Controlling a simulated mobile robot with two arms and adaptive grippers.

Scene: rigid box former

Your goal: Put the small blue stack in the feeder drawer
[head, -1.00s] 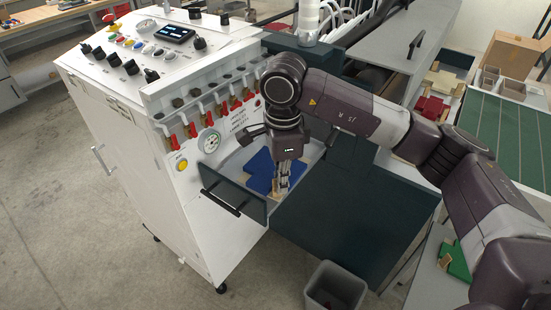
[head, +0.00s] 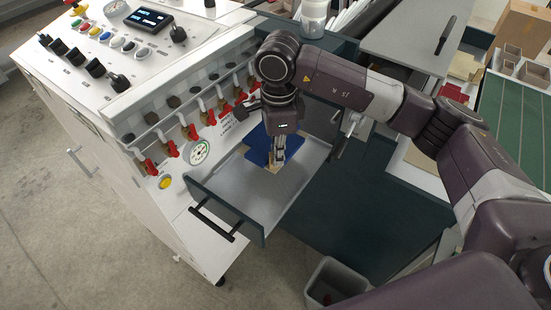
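The small blue stack (head: 257,146) is inside the outline of the feeder drawer (head: 235,185), towards its back. The stack shows as dark blue pieces with a tan part at the near edge. The drawer is pulled out from the machine, with a grey floor and a dark front with a black handle. My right gripper (head: 278,162) points down, with its fingers at the stack's near edge, and appears shut on it. The fingertips are partly hidden. I cannot tell whether the stack touches the drawer floor. My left gripper is not in view.
The white machine panel (head: 95,85) with red-handled valves and a gauge stands left of the drawer. A grey bin (head: 338,278) stands on the floor in front, partly covered by my arm. The near part of the drawer floor is bare.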

